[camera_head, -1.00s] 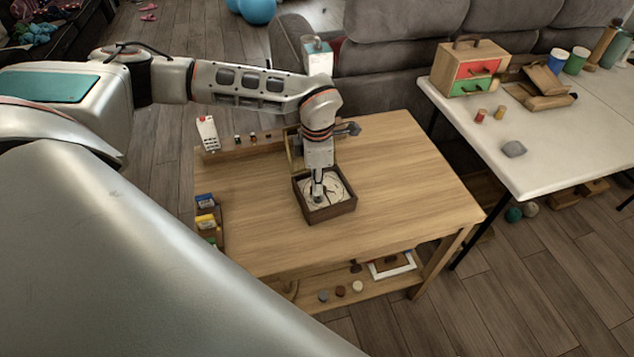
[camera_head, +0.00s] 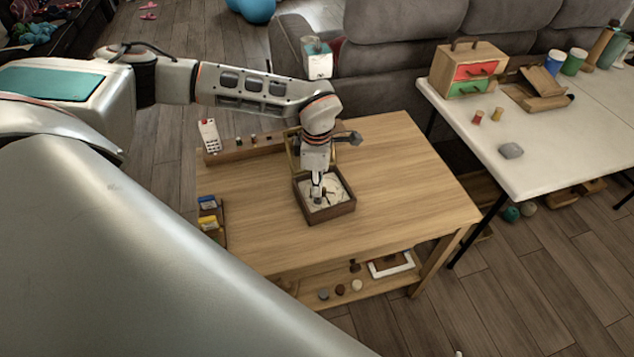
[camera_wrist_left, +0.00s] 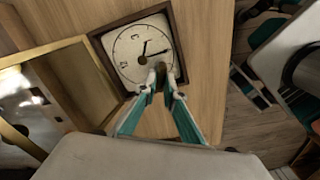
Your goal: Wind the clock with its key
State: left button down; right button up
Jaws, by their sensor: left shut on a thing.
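The clock is a dark wooden box (camera_head: 345,208) lying on the wooden table, with a pale dial facing up. In the left wrist view its white face (camera_wrist_left: 128,50) shows dark numerals and hands. The brass-framed glass door (camera_wrist_left: 42,52) stands open beside it. My left gripper (camera_head: 317,192) points down at the dial. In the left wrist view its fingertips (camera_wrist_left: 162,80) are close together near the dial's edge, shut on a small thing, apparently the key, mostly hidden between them. My right gripper is not in view.
The wooden table (camera_head: 410,180) has free room right of the clock. A rack with a white remote (camera_head: 209,134) stands along the back left edge. Small coloured boxes (camera_head: 208,222) sit at the left edge. A white table (camera_head: 545,150) with a drawer box (camera_head: 470,70) stands to the right.

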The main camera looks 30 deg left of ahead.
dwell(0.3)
pick_arm(q)
jog(key=shift+s, duration=0.1)
dwell(0.4)
jog(key=shift+m+p, duration=0.3)
jog(key=shift+p, duration=0.05)
jog(key=shift+d, duration=0.1)
jog(key=shift+m+p, duration=0.75)
jog(key=shift+m, duration=0.75)
